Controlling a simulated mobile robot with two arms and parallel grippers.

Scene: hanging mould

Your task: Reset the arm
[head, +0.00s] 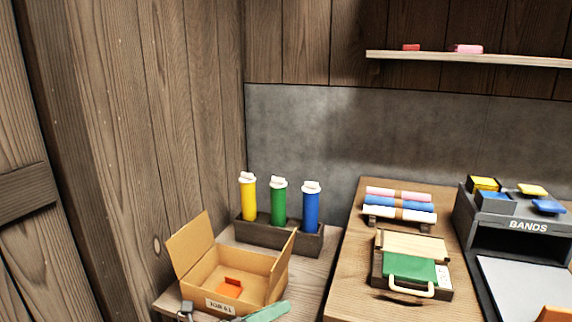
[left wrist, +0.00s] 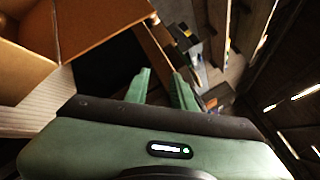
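My left gripper (left wrist: 161,80) shows in the left wrist view with its two green fingers apart and nothing seen between them. In the head view only a green part of it (head: 266,312) shows at the bottom edge, just in front of the open cardboard box (head: 222,303). The box also fills the upper left of the left wrist view (left wrist: 85,25). An orange piece (head: 230,288) lies inside the box. My right gripper is in neither view.
Yellow (head: 248,199), green (head: 278,203) and blue (head: 311,208) tubes stand in a dark rack (head: 280,238) behind the box. Right of it are rolls (head: 400,204), a green case (head: 410,269) and a "BANDS" unit (head: 527,226). A shelf (head: 470,58) hangs above.

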